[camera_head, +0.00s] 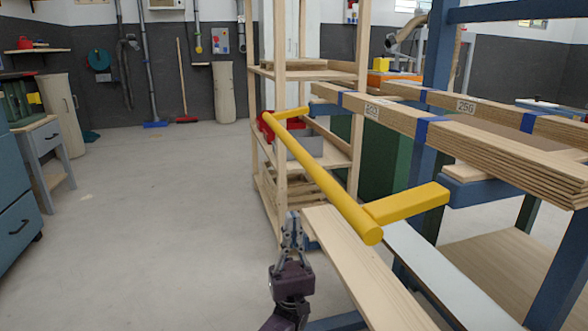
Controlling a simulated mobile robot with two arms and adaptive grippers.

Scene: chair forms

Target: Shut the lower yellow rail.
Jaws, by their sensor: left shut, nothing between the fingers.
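The yellow rail (330,185) runs from near the wooden shelf toward me, with yellow arms at its far end and near end. Its near arm (408,203) reaches right to the blue rack frame. The rail stands out to the left of the rack, above a lower wooden plank (365,272). Only this one yellow rail shows. My left gripper (292,219) is shut and empty. It points upward in the picture, left of the rail's near end and apart from it as far as I can see. My right gripper is not in view.
Layered wooden boards (470,140) lie on the blue rack at the right. A wooden shelf unit (281,110) with a red bin (266,127) stands behind the rail. A blue cabinet (16,215) is at the left edge. The grey floor (160,220) between is clear.

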